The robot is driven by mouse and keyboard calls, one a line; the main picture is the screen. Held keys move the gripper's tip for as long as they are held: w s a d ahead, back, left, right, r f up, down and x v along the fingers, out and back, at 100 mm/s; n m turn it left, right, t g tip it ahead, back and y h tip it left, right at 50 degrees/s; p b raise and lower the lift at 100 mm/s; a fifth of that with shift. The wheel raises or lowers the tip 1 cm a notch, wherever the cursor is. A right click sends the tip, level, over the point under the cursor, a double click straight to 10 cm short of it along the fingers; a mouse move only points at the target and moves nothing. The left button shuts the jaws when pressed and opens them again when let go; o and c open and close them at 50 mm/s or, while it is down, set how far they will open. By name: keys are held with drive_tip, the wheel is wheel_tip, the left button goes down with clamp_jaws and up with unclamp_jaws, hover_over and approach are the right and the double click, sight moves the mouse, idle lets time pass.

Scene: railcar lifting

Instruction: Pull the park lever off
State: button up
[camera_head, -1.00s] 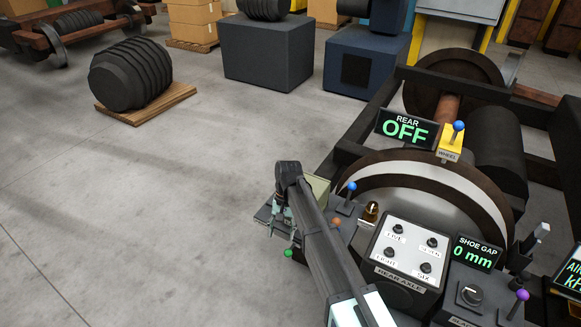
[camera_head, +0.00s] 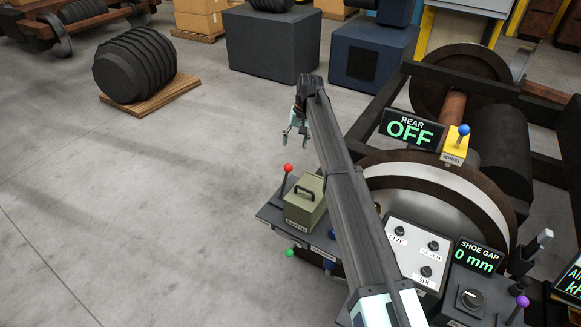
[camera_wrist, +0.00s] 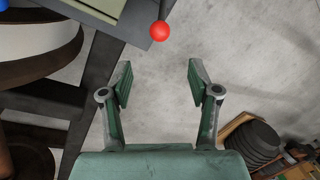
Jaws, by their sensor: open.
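A lever with a red ball knob (camera_head: 288,169) stands at the left end of the dark console, beside an olive box. In the wrist view its red knob (camera_wrist: 159,31) is at the top, just beyond my fingertips and apart from them. My gripper (camera_head: 297,128) is open and empty over the floor, past the console's far-left end. In the wrist view my gripper (camera_wrist: 158,76) has both fingers spread with only floor between them. A lever with a blue knob (camera_head: 463,131) stands on a yellow block labelled WHEEL. No label reading "park" is legible.
The olive box (camera_head: 305,201) with a handle stands right of the red-knobbed lever. My arm covers part of the console and button panel (camera_head: 419,252). The REAR display (camera_head: 411,129) reads OFF; the SHOE GAP display (camera_head: 479,255) reads 0 mm. The floor at left is open.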

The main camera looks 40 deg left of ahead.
sight(289, 165)
drive_tip(key=f+p, duration=0.1)
drive_tip(key=f, duration=0.3)
drive_tip(key=s+a+f+p, duration=0.1)
drive_tip(key=f, duration=0.4)
drive_tip(key=a+f+p, duration=0.1)
drive_tip(key=f, duration=0.3)
drive_tip(key=shift+s+f+p, duration=0.25)
drive_tip(key=shift+s+p, duration=0.1)
clamp_jaws()
